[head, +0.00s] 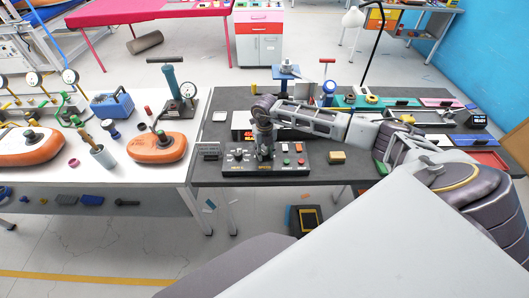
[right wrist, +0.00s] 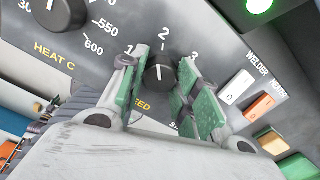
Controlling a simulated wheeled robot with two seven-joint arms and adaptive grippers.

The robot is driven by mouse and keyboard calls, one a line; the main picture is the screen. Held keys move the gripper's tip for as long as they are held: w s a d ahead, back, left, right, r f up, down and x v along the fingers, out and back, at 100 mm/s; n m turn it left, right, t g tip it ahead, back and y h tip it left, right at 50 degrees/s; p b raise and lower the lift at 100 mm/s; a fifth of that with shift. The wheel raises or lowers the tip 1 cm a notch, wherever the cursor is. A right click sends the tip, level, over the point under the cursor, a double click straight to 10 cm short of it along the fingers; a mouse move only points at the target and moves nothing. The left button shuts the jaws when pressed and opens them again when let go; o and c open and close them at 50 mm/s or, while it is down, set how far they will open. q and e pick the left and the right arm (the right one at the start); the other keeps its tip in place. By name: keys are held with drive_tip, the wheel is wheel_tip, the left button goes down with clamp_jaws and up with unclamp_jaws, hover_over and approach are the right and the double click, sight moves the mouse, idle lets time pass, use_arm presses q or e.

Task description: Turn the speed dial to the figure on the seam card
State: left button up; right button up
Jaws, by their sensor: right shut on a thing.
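The speed dial (right wrist: 159,73) is a small black knob with a white line, on the dark control panel. In the right wrist view the line points up, close to the figure 2; figures 1 and 3 stand to either side. My right gripper (right wrist: 160,85) has its green-padded fingers on both sides of the knob, shut on it. In the head view this gripper (head: 264,153) points down onto the control panel (head: 285,170). My left gripper is out of view.
A yellow block (head: 337,158) lies right of the panel. Orange inflatable pieces (head: 157,147) lie on the white table at left.

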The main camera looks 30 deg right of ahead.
sight(264, 152)
drive_tip(key=shift+m, duration=1.1)
drive_tip(key=o, duration=1)
drive_tip(key=shift+r, duration=6)
